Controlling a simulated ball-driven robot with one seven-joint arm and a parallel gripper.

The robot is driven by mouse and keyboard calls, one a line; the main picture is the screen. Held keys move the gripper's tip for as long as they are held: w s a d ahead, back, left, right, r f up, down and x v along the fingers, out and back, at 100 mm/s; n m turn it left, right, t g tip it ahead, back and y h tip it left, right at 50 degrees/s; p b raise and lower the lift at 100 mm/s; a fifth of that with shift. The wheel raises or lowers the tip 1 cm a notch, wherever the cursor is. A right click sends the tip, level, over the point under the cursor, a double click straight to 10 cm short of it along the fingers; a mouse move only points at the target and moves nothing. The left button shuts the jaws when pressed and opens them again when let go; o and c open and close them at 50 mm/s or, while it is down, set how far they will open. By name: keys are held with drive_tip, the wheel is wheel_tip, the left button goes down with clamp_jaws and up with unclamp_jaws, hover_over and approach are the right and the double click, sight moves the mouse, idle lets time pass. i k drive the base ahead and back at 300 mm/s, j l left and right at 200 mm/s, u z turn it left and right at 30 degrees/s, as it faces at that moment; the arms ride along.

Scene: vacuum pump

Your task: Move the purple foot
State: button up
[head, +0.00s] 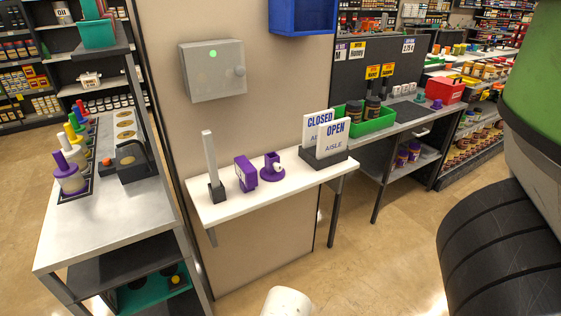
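Two purple pieces stand on a narrow white wall shelf (222,210). The pieces stand close together, apart from my gripper, which is not in view.
A grey post on a dark base (212,175) stands left on the shelf, and a sign holder with CLOSED and OPEN cards (325,140) stands right. A grey wall box (212,70) and a blue bin (303,15) are above. A metal table (100,225) is left.

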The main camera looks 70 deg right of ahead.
sight(268, 173)
drive_tip(key=z, duration=1.4)
